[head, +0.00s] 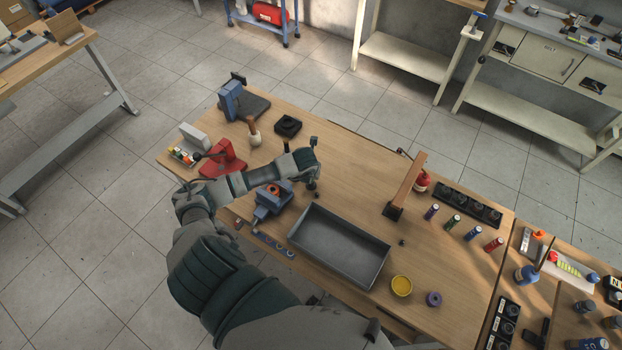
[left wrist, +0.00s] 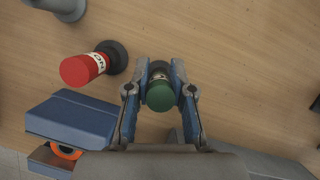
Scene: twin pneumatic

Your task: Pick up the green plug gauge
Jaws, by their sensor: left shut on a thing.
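The green plug gauge (left wrist: 160,96) sits between the two fingers of my left gripper (left wrist: 159,80) in the left wrist view, its green end facing the camera. The fingers are shut on it, one on each side. Its lower part is mostly hidden, and I cannot tell whether it touches the table. In the head view my left gripper (head: 313,186) is over the table, just right of the blue vise, and hides the gauge. My right gripper is not in view.
A red cylinder with a white label (left wrist: 82,69) is close left of the gripper. The blue vise (head: 266,204) holds an orange ring. A grey tray (head: 335,270) lies in front. The table centre beyond the gripper is clear.

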